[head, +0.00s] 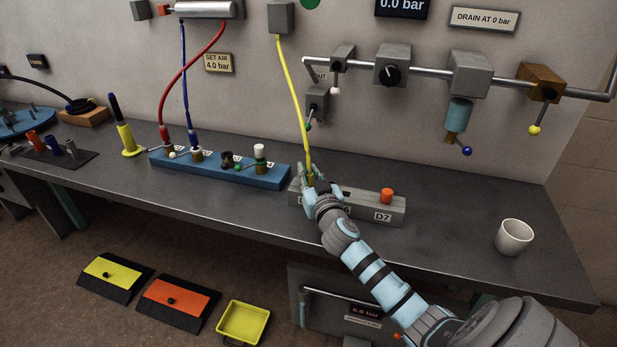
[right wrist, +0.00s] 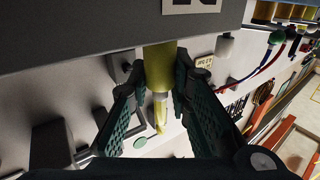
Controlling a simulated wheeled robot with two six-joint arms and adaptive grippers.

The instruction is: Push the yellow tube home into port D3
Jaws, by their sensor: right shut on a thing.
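The yellow tube (head: 293,88) hangs from a grey box (head: 282,18) on the wall down to the left end of a grey port block (head: 402,206) on the bench. My right gripper (head: 311,178) is shut on the tube's lower end, just above the block. In the right wrist view, the gripper's fingers (right wrist: 158,84) flank the yellow end piece (right wrist: 160,66), which meets the block's edge (right wrist: 90,38). I cannot tell how deep it sits. The D3 label is hidden or unreadable; only D7 reads clearly. My left gripper is out of view.
An orange cap (head: 387,196) stands on the block's right part. A blue manifold (head: 225,173) with red and blue hoses lies to the left. A white cup (head: 514,237) stands at the right. Pipework with valves (head: 392,66) runs along the wall above.

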